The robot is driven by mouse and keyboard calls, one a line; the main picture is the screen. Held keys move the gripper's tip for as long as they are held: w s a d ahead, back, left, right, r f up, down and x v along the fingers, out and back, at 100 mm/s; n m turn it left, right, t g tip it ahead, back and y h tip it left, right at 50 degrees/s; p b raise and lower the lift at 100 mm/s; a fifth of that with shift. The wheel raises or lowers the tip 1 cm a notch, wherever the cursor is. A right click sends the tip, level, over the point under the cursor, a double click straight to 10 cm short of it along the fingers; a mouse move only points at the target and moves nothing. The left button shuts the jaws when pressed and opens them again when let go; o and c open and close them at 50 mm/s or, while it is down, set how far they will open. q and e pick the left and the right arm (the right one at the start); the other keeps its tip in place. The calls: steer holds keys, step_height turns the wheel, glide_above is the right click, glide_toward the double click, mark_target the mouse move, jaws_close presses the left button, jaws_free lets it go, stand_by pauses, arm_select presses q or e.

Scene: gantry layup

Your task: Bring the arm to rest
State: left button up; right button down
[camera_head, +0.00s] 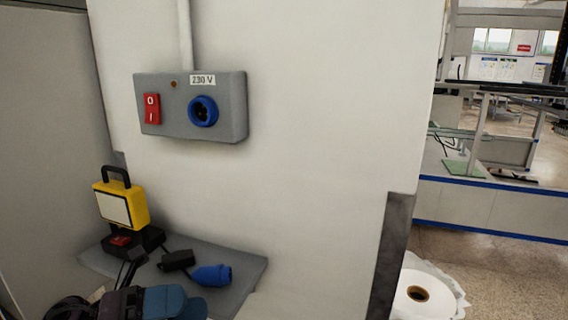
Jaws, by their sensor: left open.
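My left gripper (180,302) shows at the bottom left edge, dark with teal fingers, in front of the grey shelf. It is open, and I see nothing between its fingers; its lower part is cut off by the frame. A blue plug (212,275) with a short black cable end (177,260) lies on the grey shelf (240,266), just beyond the gripper in the picture. I cannot tell how near the fingers are to the plug in depth. My right gripper is not in view.
A yellow work lamp (122,206) stands on the shelf's left. Above, a grey 230 V box (218,124) on the pale wall carries a red switch (151,109) and blue socket (203,111). A white roll (416,296) stands at lower right. Open floor (500,262) lies beyond.

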arm_select(q)
steer(key=w+a+f+n+t+y, duration=0.1)
steer(key=a+f+n+t+y, duration=0.45)
steer(key=n, duration=0.75)
steer(key=w+a+f+n+t+y, duration=0.1)
steer(key=a+f+n+t+y, duration=0.35)
steer(key=f+n+t, duration=0.75)
steer(key=s+a+f+n+g+y, duration=0.1)
steer(key=s+f+n+g+y, duration=0.3)
steer(key=s+f+n, duration=0.3)
steer(key=s+a+f+n+g+y, duration=0.2)
steer(key=s+f+n+g+y, duration=0.3)
steer(key=f, duration=0.7)
steer(key=s+n+y, duration=0.1)
steer(key=s+n, duration=0.1)
steer(key=shift+s+a+n, duration=0.2)
steer(key=shift+s+n, duration=0.1)
